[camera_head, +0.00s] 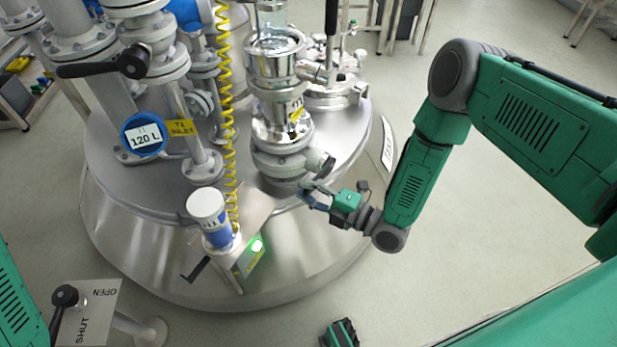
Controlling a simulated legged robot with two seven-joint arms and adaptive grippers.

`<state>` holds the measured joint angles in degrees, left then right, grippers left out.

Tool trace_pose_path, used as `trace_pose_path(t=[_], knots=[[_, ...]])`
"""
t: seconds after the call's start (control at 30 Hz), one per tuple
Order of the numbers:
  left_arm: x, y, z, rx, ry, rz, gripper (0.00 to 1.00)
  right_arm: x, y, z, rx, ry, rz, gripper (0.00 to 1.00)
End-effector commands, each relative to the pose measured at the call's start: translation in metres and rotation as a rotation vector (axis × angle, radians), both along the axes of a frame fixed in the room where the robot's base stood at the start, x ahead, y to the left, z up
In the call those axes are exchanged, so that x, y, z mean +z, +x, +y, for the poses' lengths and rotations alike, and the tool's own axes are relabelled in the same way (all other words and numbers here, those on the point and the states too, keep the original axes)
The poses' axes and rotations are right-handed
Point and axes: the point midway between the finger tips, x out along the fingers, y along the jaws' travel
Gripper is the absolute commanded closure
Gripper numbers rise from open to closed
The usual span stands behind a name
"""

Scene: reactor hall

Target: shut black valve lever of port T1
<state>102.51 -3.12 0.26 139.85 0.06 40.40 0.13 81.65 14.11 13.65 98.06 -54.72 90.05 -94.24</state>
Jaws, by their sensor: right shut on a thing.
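My right gripper (308,192) is at the lower side of a steel and grey valve body (290,160) on the vessel lid, just below its round side stub (322,165). Its jaws are shut on a small part there, most likely the black valve lever, which the fingers mostly hide. A yellow tag (296,110) hangs above this valve; its lettering is too small to read surely. My left gripper is not in view.
A blue-and-white sensor (208,215) and a green-lit box (254,250) stand left of the gripper. An upright black handle (331,18) rises behind. An OPEN/SHUT plate (98,300) is at lower left. Floor right is clear.

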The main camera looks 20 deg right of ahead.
Motion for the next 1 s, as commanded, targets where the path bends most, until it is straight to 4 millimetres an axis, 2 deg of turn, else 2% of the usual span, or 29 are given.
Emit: trace_pose_path(t=[0.1,0.4,1.0], knots=[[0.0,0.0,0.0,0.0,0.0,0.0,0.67,-0.014,-0.005,0.004,0.007,-0.069,-0.047,1.0],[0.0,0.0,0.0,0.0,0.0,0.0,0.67,-0.033,-0.006,0.005,0.007,-0.184,-0.145,1.0],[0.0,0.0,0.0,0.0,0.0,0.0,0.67,-0.042,-0.007,0.005,0.008,-0.227,-0.176,1.0]])
